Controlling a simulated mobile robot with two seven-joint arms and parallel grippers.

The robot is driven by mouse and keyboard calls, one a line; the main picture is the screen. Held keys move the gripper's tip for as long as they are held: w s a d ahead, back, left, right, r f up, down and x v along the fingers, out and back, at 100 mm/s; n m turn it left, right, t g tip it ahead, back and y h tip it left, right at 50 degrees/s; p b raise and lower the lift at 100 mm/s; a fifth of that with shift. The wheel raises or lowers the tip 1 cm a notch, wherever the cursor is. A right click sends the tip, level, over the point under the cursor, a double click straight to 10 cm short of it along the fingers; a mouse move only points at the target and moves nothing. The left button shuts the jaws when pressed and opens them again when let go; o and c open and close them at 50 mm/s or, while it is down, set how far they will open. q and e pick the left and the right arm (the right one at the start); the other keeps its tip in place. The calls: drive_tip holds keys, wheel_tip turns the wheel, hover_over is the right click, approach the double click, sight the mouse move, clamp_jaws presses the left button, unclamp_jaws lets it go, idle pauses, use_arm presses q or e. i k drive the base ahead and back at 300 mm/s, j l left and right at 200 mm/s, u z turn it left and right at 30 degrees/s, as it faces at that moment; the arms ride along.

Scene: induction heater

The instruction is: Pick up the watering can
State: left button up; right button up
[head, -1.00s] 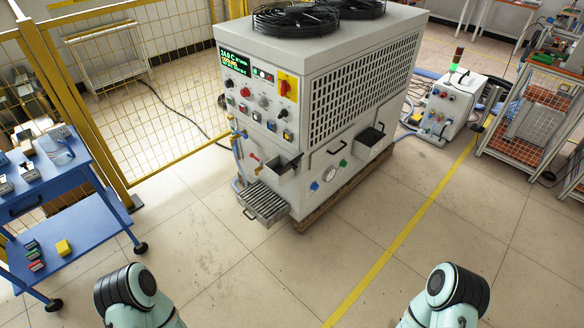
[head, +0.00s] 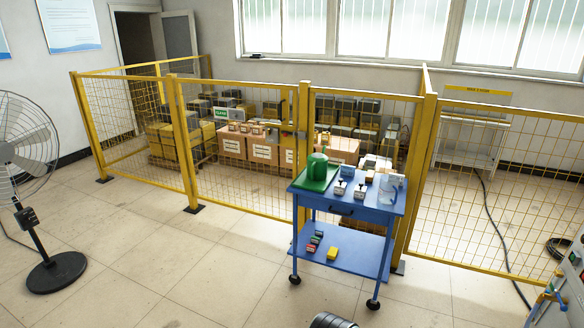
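A green can-like object (head: 317,168), which looks like the watering can, stands at the left end of the top shelf of a blue cart (head: 337,206). It has a round upper part and a wider green part around or under it. Its handle and spout are too small to make out. Neither of my grippers is in view. Only a dark piece of my own arm shows at the bottom edge.
Small boxes and a clear container (head: 387,190) share the cart top. A yellow block (head: 332,253) lies on its lower shelf. A yellow mesh fence (head: 240,160) stands behind the cart. A fan (head: 30,200) stands at left. The floor in front is clear.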

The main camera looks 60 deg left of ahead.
sight(316, 162)
drive_tip(key=u, duration=1.85)
drive_tip(key=i+j, duration=0.2)
drive_tip(key=i, duration=0.4)
drive_tip(key=i+j+u, duration=0.1)
drive_tip(key=i, duration=0.5)
drive_tip(key=i+j+u, duration=0.1)
drive_tip(key=i+j, duration=0.15)
drive_tip(key=i, duration=0.35)
